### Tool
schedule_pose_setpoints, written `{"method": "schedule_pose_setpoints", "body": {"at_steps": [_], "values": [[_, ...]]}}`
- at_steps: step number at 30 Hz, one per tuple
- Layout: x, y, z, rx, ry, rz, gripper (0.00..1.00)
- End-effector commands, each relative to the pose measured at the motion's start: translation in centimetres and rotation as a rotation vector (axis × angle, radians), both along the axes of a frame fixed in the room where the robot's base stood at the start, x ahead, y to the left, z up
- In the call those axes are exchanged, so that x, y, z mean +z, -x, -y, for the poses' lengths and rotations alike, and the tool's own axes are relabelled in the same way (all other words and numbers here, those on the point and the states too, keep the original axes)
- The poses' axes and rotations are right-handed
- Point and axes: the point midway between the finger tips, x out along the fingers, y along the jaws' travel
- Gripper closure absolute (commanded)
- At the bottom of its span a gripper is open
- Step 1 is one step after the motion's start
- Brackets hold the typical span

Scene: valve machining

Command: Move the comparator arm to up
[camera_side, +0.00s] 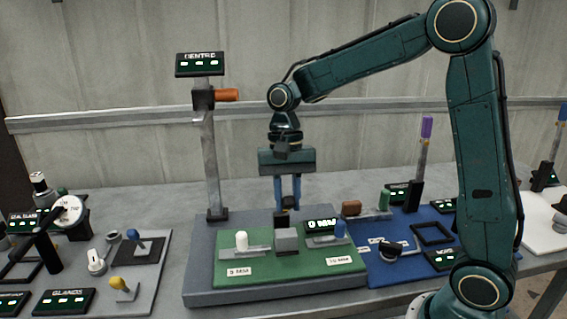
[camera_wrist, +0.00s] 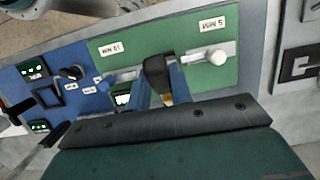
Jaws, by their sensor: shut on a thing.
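My gripper (camera_side: 288,205) points down over the green plate (camera_side: 240,262) and is shut on a dark knob (camera_wrist: 158,72) above a grey block (camera_side: 287,240). In the wrist view the blue fingers (camera_wrist: 160,88) stand on either side of this knob. A white peg (camera_side: 241,241) stands left of the block and a blue peg (camera_side: 340,230) right of it. No part is clearly labelled as the comparator arm. A round white dial (camera_side: 69,211) on a dark stand is at the left, beside a small sign. A tall grey post (camera_side: 210,160) carries an orange handle (camera_side: 227,95) pointing right.
A blue board (camera_side: 385,270) with a black frame and a dark knob lies to the right. A purple-topped lever (camera_side: 426,127) stands behind it. A grey board (camera_side: 150,285) with several knobs is at the left.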

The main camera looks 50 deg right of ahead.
Motion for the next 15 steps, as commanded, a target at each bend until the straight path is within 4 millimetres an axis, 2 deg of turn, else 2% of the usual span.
{"method": "schedule_pose_setpoints", "body": {"at_steps": [15], "values": [[0.89, -1.09, 0.41, 0.008, -0.089, -0.071, 1.0]]}}
